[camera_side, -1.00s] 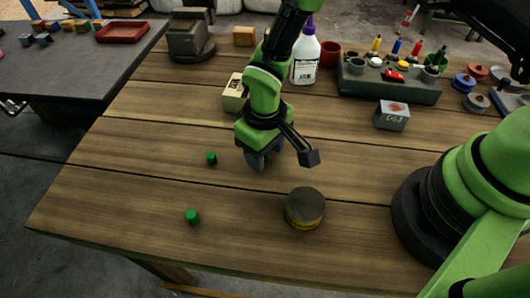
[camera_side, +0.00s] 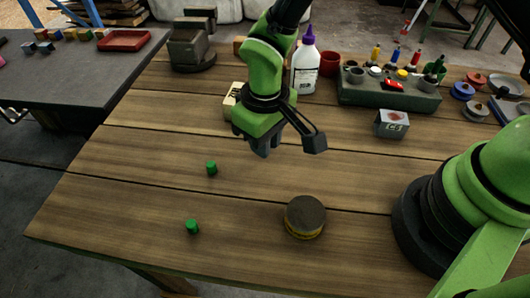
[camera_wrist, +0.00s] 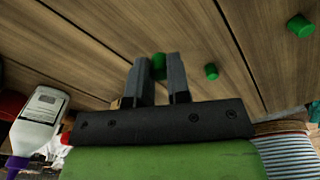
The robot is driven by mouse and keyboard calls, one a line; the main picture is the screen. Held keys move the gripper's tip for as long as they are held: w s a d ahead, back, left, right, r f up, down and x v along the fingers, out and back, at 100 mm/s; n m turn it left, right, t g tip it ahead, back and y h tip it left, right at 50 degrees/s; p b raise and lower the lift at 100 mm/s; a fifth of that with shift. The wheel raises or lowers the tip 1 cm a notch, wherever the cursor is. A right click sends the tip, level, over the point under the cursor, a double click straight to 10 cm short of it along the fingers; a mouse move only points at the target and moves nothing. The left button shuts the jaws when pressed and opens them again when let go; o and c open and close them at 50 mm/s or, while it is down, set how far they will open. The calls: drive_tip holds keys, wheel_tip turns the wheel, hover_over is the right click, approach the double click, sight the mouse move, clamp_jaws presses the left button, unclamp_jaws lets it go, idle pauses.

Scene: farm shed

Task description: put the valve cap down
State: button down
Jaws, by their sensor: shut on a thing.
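My gripper (camera_side: 264,151) is above the middle of the wooden table, fingers pointing down. In the wrist view my gripper (camera_wrist: 161,62) is shut on a green valve cap (camera_wrist: 158,67), which shows between the fingertips. In the side view this held cap is hidden by the fingers. Two more green caps stand apart on the table: one (camera_side: 211,168) left of my gripper and one (camera_side: 192,227) nearer the front edge. They also show in the wrist view, one (camera_wrist: 211,71) close to the fingers and one (camera_wrist: 300,26) farther right.
A round dark-topped tin (camera_side: 305,217) stands in front of my gripper. Behind are a cream box (camera_side: 232,101), a white bottle (camera_side: 305,68) with a purple top and a green rack (camera_side: 390,94). A small grey box (camera_side: 392,124) stands right. The table's left front is mostly clear.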

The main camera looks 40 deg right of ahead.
wheel_tip(320, 180, up, 3)
drive_tip(key=shift+r, duration=0.2)
drive_tip(key=s+d+r+m, duration=0.1)
drive_tip(key=d+r, duration=0.3)
drive_tip(key=d, duration=0.4)
drive_tip(key=d+r+m, duration=0.1)
drive_tip(key=d+r, duration=0.4)
drive_tip(key=d, duration=0.3)
hover_over(339, 117)
drive_tip(key=shift+m, duration=0.3)
wheel_tip(339, 117, down, 13)
drive_tip(key=shift+r, duration=0.1)
drive_tip(key=shift+f, duration=2.25)
drive_tip(key=shift+f, duration=0.2)
drive_tip(key=c, duration=1.1)
unclamp_jaws()
